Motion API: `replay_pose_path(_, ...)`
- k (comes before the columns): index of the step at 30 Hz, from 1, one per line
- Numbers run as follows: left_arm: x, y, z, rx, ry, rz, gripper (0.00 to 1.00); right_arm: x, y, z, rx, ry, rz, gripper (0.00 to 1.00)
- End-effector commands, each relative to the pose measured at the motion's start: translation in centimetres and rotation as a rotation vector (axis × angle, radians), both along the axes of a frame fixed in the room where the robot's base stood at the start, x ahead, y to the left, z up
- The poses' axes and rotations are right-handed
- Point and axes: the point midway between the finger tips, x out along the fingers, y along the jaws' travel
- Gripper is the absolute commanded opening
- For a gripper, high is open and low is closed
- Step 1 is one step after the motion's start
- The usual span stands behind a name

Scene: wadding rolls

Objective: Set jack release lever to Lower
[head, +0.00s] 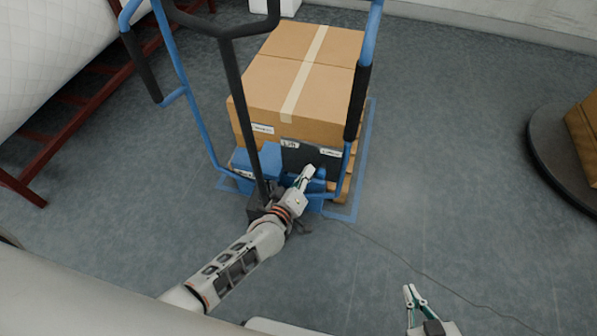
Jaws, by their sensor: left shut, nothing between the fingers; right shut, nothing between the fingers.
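A blue pallet jack (270,162) with a long black tow handle (236,105) stands in front of a loaded pallet. A dark panel (314,160) with small white labels sits behind its base; one label at its upper left seems to read "Lift", and the right one is too small to read surely. My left gripper (306,173) is shut and empty, just in front of the panel's lower part. I cannot make out the release lever; my gripper may cover it. Whether the fingers touch anything is unclear. My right gripper (413,291) is shut and empty, low above the floor.
Large cardboard boxes (280,85) fill the pallet. Blue rails with black grips stand on both sides of the handle. A dark red rack (85,105) with a white roll is at left, a round dark platform (548,150) at right. A thin cable crosses otherwise clear floor.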

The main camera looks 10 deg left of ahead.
Motion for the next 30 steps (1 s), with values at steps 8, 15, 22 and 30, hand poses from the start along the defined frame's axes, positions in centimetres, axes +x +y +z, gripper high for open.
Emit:
replay_pose_path(8,0.0,-1.2,-0.2,0.033,-0.001,-0.001,0.00,-0.2,-0.2,-0.1,-0.003,0.005,-0.003,0.00)
replay_pose_path(15,0.0,-1.6,-0.3,0.030,-0.001,0.000,0.00,-0.2,-0.2,-0.1,-0.004,0.006,-0.004,0.00)
replay_pose_path(22,-0.1,-1.7,-0.3,0.030,-0.001,-0.001,0.00,-0.2,-0.2,-0.1,-0.003,0.006,-0.004,0.00)
replay_pose_path(30,-0.1,-1.7,-0.3,0.030,-0.001,-0.002,0.00,-0.2,-0.2,-0.1,-0.003,0.005,-0.004,0.00)
